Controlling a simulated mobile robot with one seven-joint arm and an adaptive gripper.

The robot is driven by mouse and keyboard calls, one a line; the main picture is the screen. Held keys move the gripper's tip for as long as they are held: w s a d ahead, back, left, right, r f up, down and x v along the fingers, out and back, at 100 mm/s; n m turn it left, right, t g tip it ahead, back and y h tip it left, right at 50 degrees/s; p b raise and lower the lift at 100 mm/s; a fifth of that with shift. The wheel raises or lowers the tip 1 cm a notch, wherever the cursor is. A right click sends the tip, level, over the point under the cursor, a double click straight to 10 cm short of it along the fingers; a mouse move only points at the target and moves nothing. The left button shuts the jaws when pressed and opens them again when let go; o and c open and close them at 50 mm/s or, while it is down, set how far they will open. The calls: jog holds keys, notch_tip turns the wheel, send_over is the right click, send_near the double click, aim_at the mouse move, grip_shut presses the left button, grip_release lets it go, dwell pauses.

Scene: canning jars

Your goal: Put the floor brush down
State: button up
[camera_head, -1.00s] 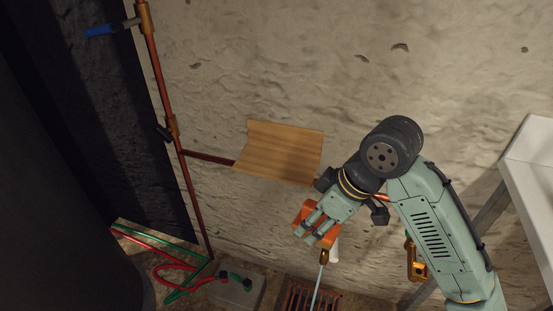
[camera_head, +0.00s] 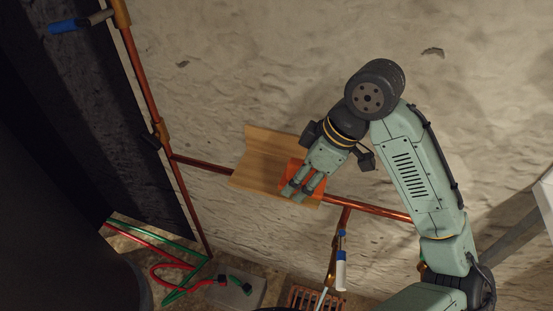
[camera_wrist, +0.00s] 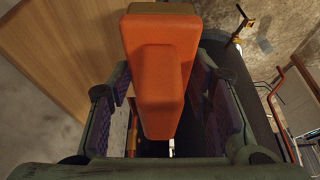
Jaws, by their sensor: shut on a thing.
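The floor brush (camera_head: 291,171) shows as an orange block between the fingers of my gripper (camera_head: 299,192). In the wrist view the orange brush (camera_wrist: 160,60) fills the middle, with a tan strip along its far edge. My gripper (camera_wrist: 163,105) is shut on it, one finger on each side. In the head view the brush overlaps the right end of a wooden shelf (camera_head: 262,160) on the wall. The shelf also shows at the left in the wrist view (camera_wrist: 60,50). I cannot tell whether the brush touches it.
Copper pipes (camera_head: 375,208) run along the wall on both sides of the shelf. A pipe with a blue-handled valve (camera_head: 68,25) rises at the left. Below are red and green hoses (camera_head: 172,268), a grey box (camera_head: 236,291) and an orange floor grate (camera_head: 314,297).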

jog(key=w+a, duration=0.1)
jog(key=w, duration=0.1)
jog(key=w+a+p, duration=0.1)
jog(key=w+a, duration=0.1)
jog(key=w, duration=0.1)
jog(key=w+a, duration=0.1)
jog(key=w, duration=0.1)
jog(key=shift+w+a+f+p, duration=0.3)
jog(key=shift+a+f+p, duration=0.05)
jog(key=shift+a+p, duration=0.05)
jog(key=shift+w+a+f, duration=0.1)
jog(key=shift+w+f, duration=0.05)
jog(key=shift+w, duration=0.05)
jog(key=shift+f+p, duration=0.45)
jog(key=shift+f, duration=1.3)
jog(key=shift+f, duration=0.2)
jog(key=o, duration=1.1)
jog(key=shift+r, duration=0.1)
